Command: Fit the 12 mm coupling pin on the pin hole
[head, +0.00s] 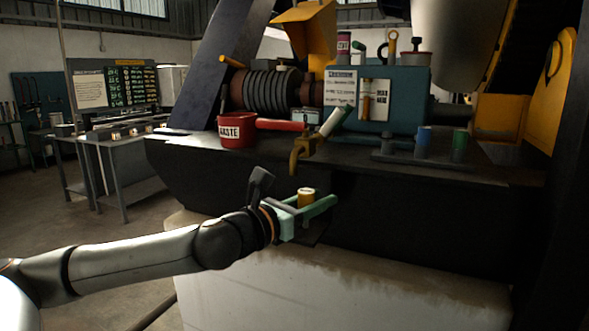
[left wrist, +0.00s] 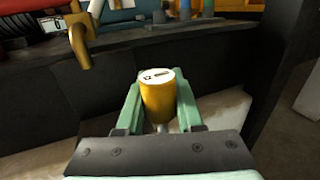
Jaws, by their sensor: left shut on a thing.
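The 12 mm coupling pin is a yellow cylinder (head: 306,197) with a pale top. In the left wrist view the yellow pin (left wrist: 158,100) stands upright, with "12" on its white top and a thin pale shank below. My left gripper (head: 310,206) has green fingers, shut on the pin's two sides, and holds it in front of the dark machine base. It also shows in the left wrist view (left wrist: 158,108). I cannot make out the pin hole in either view. My right gripper is not in view.
A brass-coloured bent spout (head: 300,154) hangs over the base edge just above the pin. A red WASTE bucket (head: 236,132) stands on the ledge to the left. A blue cylinder (head: 423,142) and a green one (head: 460,145) stand at right. A pale plinth (head: 350,285) lies below.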

